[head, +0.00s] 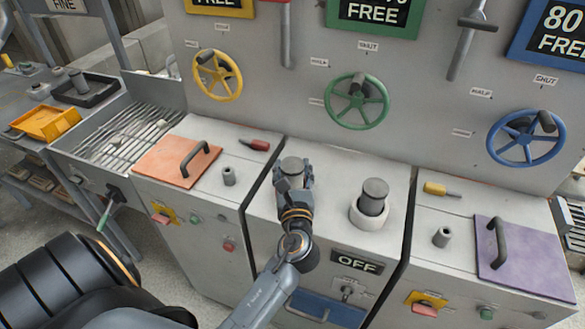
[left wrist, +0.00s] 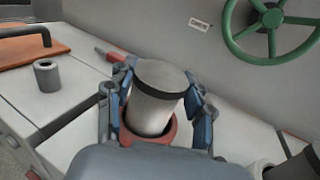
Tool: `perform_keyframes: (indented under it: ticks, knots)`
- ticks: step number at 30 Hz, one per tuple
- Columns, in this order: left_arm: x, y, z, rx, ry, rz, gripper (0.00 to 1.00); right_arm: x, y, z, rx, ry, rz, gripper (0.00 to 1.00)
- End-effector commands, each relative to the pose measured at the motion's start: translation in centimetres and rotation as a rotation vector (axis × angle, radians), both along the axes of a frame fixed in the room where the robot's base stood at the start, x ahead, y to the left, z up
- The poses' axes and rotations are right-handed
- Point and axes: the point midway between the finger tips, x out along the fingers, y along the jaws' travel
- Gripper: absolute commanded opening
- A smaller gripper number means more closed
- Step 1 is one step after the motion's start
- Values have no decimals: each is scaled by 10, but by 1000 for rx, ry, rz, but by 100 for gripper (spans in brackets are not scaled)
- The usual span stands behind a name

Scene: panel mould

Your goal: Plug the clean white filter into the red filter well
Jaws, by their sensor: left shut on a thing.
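My left gripper (head: 293,178) is over the middle cabinet, shut on a pale grey-white cylindrical filter with a dark band near its top. The filter (left wrist: 153,105) stands between the fingers in the left wrist view; its top (head: 292,164) shows in the head view. The red filter well (left wrist: 170,137) is a red ring around the filter's lower end. The filter's foot appears within the ring; I cannot tell how deep it sits. In the head view the gripper hides the red well. My right gripper is not in view.
Just right, a grey cylinder (head: 375,190) stands in a white ring (head: 369,217) on the same cabinet top. A green handwheel (head: 357,101) is on the panel behind. An orange lid (head: 178,160) with a handle and a small grey cylinder (head: 229,176) lie to the left.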

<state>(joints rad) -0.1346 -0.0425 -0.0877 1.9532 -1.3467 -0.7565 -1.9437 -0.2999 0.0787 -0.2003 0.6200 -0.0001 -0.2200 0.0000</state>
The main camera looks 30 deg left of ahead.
Motion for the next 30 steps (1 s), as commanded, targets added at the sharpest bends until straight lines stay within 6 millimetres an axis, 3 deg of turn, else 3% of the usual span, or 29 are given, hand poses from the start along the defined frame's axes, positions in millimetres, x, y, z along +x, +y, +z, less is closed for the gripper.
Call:
perform_keyframes:
  ticks: [1,5,17,30]
  knots:
    - [0,0,-1,1,-1,0,54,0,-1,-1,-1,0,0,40]
    - [0,0,0,1,-1,0,79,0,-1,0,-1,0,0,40]
    - [-4,-3,-1,-1,2,-1,79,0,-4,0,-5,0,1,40]
    - [-71,-54,-1,-2,4,-1,79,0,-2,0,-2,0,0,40]
